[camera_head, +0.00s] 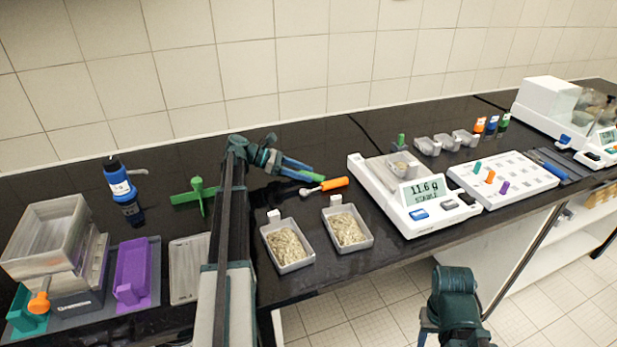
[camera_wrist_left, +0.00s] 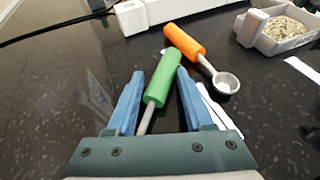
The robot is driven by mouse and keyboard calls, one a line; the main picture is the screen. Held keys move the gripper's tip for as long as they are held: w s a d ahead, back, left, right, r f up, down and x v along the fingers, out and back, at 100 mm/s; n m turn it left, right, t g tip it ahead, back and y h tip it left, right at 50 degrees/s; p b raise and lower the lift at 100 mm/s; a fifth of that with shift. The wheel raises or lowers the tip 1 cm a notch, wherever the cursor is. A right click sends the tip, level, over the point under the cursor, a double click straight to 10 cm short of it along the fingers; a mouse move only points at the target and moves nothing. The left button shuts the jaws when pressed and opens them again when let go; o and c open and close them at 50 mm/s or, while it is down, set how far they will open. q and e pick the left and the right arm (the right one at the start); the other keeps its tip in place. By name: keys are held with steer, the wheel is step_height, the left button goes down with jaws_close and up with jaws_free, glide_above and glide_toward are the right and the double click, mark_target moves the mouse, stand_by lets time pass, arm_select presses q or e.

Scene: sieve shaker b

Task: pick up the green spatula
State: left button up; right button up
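The green spatula's green handle (camera_head: 312,176) lies on the black bench at the tips of my left gripper (camera_head: 298,169). In the left wrist view the green handle (camera_wrist_left: 163,80) lies between the two blue fingers of my left gripper (camera_wrist_left: 160,78), pointing away, with its grey shaft running back toward the palm. The fingers are open, with a gap on both sides of the shaft. The spatula's far end is hidden by the gripper base. My right gripper is not in view.
An orange-handled scoop (camera_head: 334,184) lies close to the right; it also shows in the left wrist view (camera_wrist_left: 185,40). Two trays of grain (camera_head: 289,262) (camera_head: 347,246) stand nearer the front edge. A balance (camera_head: 421,216) is to the right. A green stand (camera_head: 195,194) is to the left.

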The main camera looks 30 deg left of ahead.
mark_target(305, 172)
arm_select(q)
jaws_close()
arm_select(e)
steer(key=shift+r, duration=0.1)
arm_select(q)
step_height(305, 172, up, 10)
steer(key=p, duration=1)
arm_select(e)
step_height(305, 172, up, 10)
arm_select(q)
steer(key=shift+d, duration=0.2)
steer(key=w+f+n+t+y+b, duration=0.1)
steer(key=f+b, duration=0.2)
steer(key=w+d+f+n+t+y+b, duration=0.1)
steer(key=w+f+n+b, duration=0.1)
steer(key=f+b, duration=0.1)
steer(key=w+f+n+t+y+b, duration=0.1)
steer(key=w+f+t+b, duration=0.1)
steer(key=b, duration=0.1)
steer(key=shift+d+f, duration=0.4)
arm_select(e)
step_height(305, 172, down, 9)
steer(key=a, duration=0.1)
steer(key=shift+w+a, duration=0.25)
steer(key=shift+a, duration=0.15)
arm_select(q)
steer(key=shift+f+b, duration=0.55)
steer(key=shift+f, duration=0.05)
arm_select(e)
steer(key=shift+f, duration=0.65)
